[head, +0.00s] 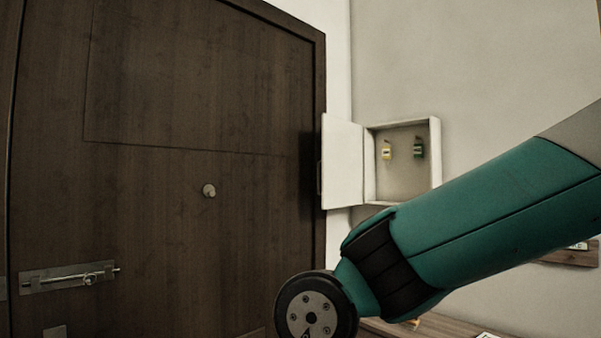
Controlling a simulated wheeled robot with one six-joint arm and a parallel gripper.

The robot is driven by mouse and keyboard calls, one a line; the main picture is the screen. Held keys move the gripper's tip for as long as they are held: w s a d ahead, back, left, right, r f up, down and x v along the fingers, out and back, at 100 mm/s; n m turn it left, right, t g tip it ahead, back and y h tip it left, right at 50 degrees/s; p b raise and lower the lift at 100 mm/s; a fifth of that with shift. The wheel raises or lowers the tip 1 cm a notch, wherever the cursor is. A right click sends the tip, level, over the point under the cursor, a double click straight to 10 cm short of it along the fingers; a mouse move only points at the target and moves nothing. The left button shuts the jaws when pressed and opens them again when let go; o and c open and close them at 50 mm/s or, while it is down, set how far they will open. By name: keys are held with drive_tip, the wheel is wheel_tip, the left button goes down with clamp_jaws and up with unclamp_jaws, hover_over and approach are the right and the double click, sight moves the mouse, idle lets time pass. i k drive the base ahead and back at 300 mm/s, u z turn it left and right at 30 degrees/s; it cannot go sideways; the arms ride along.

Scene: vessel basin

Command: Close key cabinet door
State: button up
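The key cabinet (437,160) is a small white box on the wall, right of the dark wooden door. Its white door (343,162) stands open, swung out to the left from the box's left side. Inside hang a yellow key tag (386,150) and a green key tag (419,148). My green arm crosses the lower right of the head view, in front of and below the cabinet, and covers the area around the cabinet's lower edge. My gripper is not in view.
A large dark wooden door (200,240) with a round knob (209,191) and a metal bolt (70,280) fills the left. A wooden surface (440,328) with small items lies low, under my arm. A small wooden shelf (570,257) is on the right wall.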

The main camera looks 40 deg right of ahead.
sight(341, 162)
drive_tip(key=i, duration=1.1)
drive_tip(key=z, duration=0.15)
